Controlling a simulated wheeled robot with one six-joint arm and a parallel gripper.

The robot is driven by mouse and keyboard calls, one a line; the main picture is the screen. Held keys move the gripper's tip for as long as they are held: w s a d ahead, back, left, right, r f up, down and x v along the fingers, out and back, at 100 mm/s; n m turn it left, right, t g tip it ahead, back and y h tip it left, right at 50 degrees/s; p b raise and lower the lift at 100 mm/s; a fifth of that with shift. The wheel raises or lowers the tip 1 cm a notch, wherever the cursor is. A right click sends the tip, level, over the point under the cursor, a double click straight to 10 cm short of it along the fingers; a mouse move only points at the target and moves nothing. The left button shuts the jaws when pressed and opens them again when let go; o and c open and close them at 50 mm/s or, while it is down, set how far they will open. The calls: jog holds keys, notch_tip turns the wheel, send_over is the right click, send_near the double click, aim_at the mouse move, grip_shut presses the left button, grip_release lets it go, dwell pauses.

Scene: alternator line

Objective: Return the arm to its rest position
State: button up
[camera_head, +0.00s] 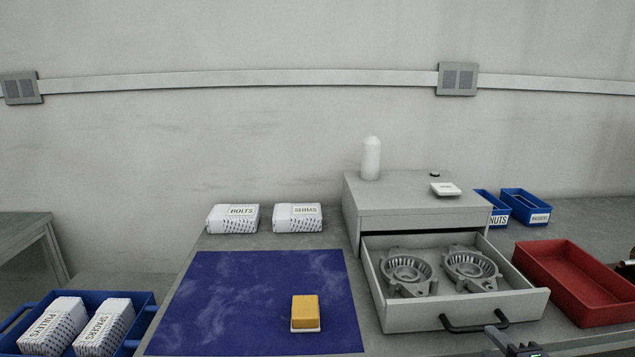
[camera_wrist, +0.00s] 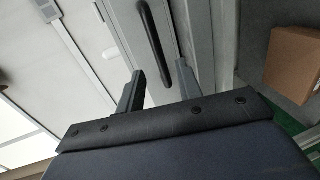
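My gripper (camera_wrist: 160,82) shows in the wrist view with its two dark fingers apart and nothing between them. The black drawer handle (camera_wrist: 151,38) lies beyond the fingertips, apart from them. In the head view only a small part of my gripper (camera_head: 511,342) shows at the bottom edge, just right of and in front of the handle (camera_head: 474,325). The grey drawer (camera_head: 457,314) is pulled open from its cabinet (camera_head: 405,219). Two metal alternator housings (camera_head: 408,270) (camera_head: 471,266) lie in it. Most of my arm is out of view.
A red tray (camera_head: 566,304) stands right of the drawer. A blue mat (camera_head: 225,305) with a yellow-and-white block (camera_head: 305,312) lies left of it. A cardboard box (camera_wrist: 291,65) shows in the wrist view.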

aim_at(479, 331)
jog(key=shift+x, duration=2.15)
jog(key=shift+d, duration=0.1)
